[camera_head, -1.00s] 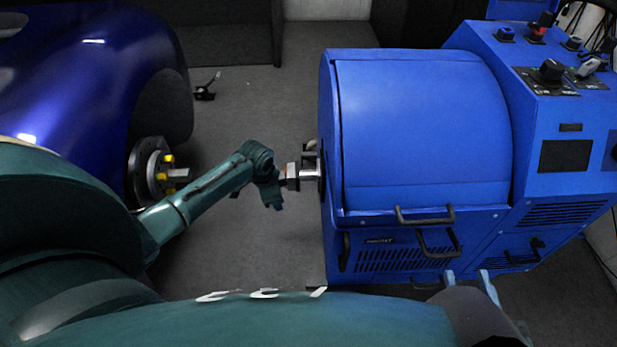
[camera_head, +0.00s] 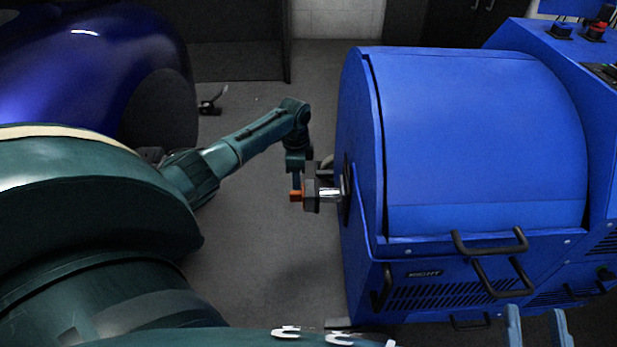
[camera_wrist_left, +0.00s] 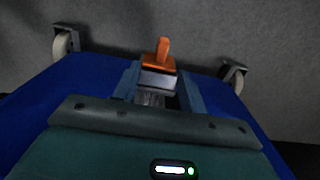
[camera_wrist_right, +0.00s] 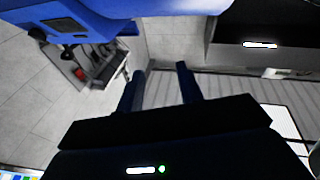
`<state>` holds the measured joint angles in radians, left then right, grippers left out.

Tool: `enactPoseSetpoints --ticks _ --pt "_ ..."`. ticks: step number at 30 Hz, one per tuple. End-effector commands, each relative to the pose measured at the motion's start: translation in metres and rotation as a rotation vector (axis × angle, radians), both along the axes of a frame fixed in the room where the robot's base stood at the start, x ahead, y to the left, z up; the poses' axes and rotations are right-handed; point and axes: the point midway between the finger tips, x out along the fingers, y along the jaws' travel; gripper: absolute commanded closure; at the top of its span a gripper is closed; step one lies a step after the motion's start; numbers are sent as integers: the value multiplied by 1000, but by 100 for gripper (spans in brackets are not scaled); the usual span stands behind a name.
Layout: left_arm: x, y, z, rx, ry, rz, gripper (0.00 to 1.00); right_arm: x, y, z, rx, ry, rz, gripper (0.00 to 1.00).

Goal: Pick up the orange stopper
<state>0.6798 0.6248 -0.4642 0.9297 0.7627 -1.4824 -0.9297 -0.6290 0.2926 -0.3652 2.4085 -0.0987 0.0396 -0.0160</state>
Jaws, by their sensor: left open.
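The orange stopper (camera_head: 296,196) sits at the free end of the metal shaft (camera_head: 329,195) that sticks out of the left side of the blue dynamometer (camera_head: 470,130). My left gripper (camera_head: 297,183) is at the stopper, pointing down from above it. In the left wrist view the stopper (camera_wrist_left: 163,55) shows between and just past the fingertips of the left gripper (camera_wrist_left: 158,82), which stand apart on either side of the shaft end. Whether they touch it cannot be seen. My right gripper (camera_wrist_right: 160,80) is open and empty, low at the right of the head view (camera_head: 536,325).
Black handles (camera_head: 490,241) stick out of the dynamometer's front. A dark blue car (camera_head: 90,60) stands at the left, and a small dark object (camera_head: 211,104) lies on the floor. The grey floor between car and dynamometer is otherwise mostly clear.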

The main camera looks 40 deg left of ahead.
Motion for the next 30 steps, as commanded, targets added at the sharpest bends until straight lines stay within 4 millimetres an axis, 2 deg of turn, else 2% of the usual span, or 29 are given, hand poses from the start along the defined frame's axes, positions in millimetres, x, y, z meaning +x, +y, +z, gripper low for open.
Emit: enactPoseSetpoints --ticks 1,3,9,13,15,18,22,28,30 --pt "0 0 -14 -1 2 1 58 0 1 -4 12 -3 6 64" --pt "0 -1 -23 -1 -1 0 58 0 2 -4 27 -1 12 64" --pt "0 0 -35 0 -1 -1 58 0 3 -3 48 -2 21 64" --pt "-1 2 -55 0 0 0 58 -1 5 -10 75 1 35 64" --pt "-1 3 -65 0 0 0 58 5 4 6 67 -96 44 64" --pt "-1 3 -77 -1 -1 0 58 9 2 19 58 -182 48 64" --pt "0 3 -83 -1 -2 0 58 10 1 28 52 -236 50 64" --pt "-1 3 -82 0 -1 -1 58 10 1 30 51 -240 49 64" --pt "-1 3 -82 0 -1 -1 62 10 1 30 51 -240 49 64"
